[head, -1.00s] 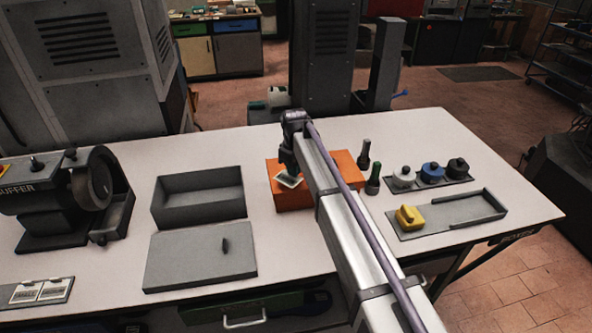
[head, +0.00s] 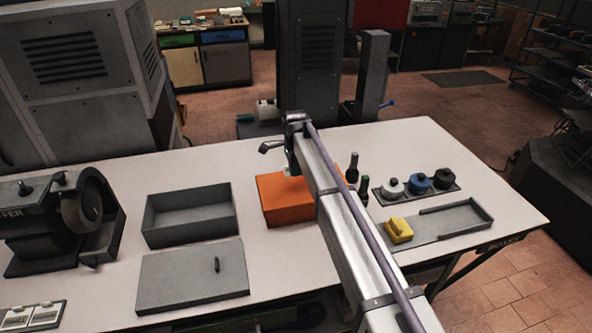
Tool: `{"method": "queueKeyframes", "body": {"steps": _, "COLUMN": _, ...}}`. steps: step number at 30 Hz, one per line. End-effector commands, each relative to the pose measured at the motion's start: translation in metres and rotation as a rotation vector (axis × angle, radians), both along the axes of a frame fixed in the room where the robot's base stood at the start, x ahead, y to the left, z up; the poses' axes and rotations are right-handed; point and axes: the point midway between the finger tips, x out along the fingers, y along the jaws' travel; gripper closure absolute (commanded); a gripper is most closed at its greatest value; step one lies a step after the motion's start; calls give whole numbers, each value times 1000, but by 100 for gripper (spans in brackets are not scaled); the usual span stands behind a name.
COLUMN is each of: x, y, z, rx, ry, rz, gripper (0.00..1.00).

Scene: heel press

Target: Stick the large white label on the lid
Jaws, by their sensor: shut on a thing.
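My gripper (head: 291,165) hangs over the back left part of an orange box (head: 288,207). It is shut on a white label, of which only a small pale sliver (head: 288,172) shows at the fingertips. Its print and size cannot be read, and I cannot tell whether it touches the box. The visible front part of the box's top is bare orange; my arm hides its right part. A flat grey plate with an upright dark handle (head: 194,277), which looks like a lid, lies in front of an open grey box (head: 190,217).
Two white cards (head: 45,313) lie on a holder at the front left. A buffer machine (head: 65,220) stands at the left. Dark bottles (head: 353,170), several lidded pots (head: 420,180) and a yellow block (head: 398,230) on a grey tray (head: 455,220) stand right of my arm.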

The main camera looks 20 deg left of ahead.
Motion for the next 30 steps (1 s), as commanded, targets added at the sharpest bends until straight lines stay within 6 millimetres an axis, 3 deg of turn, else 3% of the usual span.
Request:
{"method": "queueKeyframes", "body": {"steps": 7, "x": 0, "y": 0, "z": -11, "rx": 0, "ry": 0, "rz": 0, "gripper": 100}}
{"method": "queueKeyframes", "body": {"steps": 19, "x": 0, "y": 0, "z": -60, "rx": 0, "ry": 0, "rz": 2, "gripper": 100}}
{"method": "queueKeyframes", "body": {"steps": 30, "x": 0, "y": 0, "z": -62, "rx": 0, "ry": 0, "rz": 2, "gripper": 100}}
